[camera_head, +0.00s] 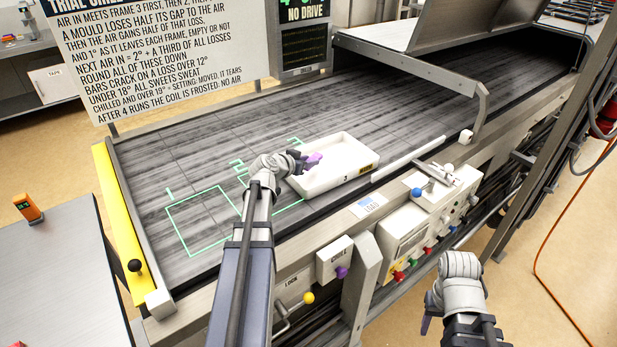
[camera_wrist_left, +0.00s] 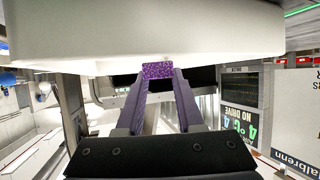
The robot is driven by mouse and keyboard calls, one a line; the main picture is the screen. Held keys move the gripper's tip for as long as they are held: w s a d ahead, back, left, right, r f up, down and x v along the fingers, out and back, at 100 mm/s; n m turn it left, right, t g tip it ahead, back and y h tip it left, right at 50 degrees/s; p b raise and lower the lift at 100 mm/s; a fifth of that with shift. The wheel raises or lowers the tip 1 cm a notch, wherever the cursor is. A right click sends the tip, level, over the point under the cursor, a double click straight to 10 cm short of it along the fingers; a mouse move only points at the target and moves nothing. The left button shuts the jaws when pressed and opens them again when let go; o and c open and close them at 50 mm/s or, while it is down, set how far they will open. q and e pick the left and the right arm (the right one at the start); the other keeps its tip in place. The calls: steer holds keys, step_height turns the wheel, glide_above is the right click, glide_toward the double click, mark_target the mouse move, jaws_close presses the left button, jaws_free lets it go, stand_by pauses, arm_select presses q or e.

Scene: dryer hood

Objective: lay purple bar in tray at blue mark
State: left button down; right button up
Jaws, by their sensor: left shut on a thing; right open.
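A white tray (camera_head: 345,174) with a dark-on-yellow label on its front lies on the grey slatted belt. My left gripper (camera_head: 310,160) is over the tray's left part. It is shut on a small speckled purple bar (camera_wrist_left: 158,70), which shows between its purple fingertips in the left wrist view. There the white tray wall (camera_wrist_left: 150,35) is close to the bar; whether they touch cannot be told. In the head view bar and fingers blend together. My right gripper (camera_head: 425,322) is open, in front of the machine.
Green outlines (camera_head: 205,222) mark the belt left of the tray. A raised hood (camera_head: 420,30) stands over the belt's far right. A control panel (camera_head: 412,238) with coloured knobs runs along the front. A yellow end bar (camera_head: 117,210) borders the left.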

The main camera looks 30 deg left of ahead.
mark_target(308, 176)
arm_select(q)
steer(key=shift+f+b, duration=1.9)
steer(key=shift+b, duration=0.05)
steer(key=shift+r, duration=0.15)
